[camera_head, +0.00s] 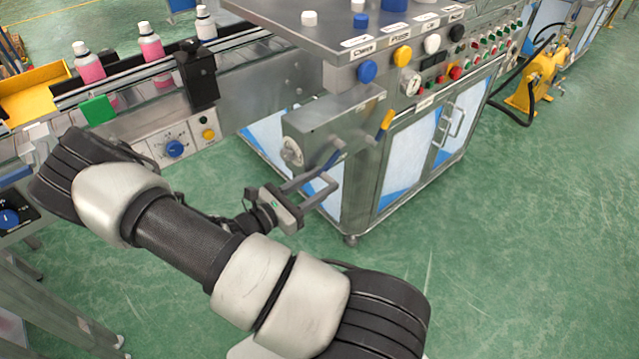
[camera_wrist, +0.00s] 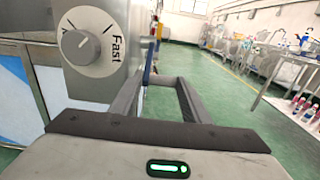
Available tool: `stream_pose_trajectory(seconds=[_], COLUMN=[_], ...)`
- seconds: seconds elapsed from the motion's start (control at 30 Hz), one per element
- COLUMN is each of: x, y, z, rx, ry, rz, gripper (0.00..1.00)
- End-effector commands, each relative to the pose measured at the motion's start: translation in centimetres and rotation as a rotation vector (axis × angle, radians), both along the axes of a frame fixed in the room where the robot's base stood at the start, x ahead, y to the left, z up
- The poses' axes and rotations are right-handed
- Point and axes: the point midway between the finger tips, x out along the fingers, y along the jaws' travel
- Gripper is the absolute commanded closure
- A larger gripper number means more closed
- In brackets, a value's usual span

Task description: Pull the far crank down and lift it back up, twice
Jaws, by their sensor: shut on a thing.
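My gripper (camera_head: 326,178) reaches from the left to the front of a grey metal box under the machine's top. Its fingers are at the blue-handled crank (camera_head: 332,160) and closed on its handle. In the wrist view the blue handle (camera_wrist: 148,65) stands up at the fingertips (camera_wrist: 160,80), seen nearly edge-on. The crank's pivot and part of its grip are hidden. A second crank with a yellow handle (camera_head: 386,121) sits further right on the same box, tilted up and apart from my gripper.
The grey box has a Fast dial (camera_head: 291,152), also close at left in the wrist view (camera_wrist: 90,46). A conveyor (camera_head: 140,75) carries pink bottles (camera_head: 88,65) at left. The cabinet (camera_head: 405,160) stands behind the cranks. Green floor (camera_head: 500,250) is free at right.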

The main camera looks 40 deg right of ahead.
Motion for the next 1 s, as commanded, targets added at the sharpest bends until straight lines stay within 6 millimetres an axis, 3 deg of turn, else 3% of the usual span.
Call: stream_pose_trajectory(seconds=[0.03,0.2,0.43,0.47,0.5,1.0], x=[-0.7,-0.8,-0.9,-0.9,-0.9,-0.4], y=[-0.3,-1.3,-1.3,-1.3,-1.3,-1.2], z=[-0.6,-2.2,-2.4,-2.4,-2.4,-2.0], rx=[0.001,0.004,0.008,0.008,0.008,0.002], ry=[0.008,0.010,0.012,0.012,0.012,0.005], rz=[-0.015,-0.017,-0.018,-0.018,-0.017,-0.011], gripper=[0.98,0.98,0.98,0.53,0.47,0.47])
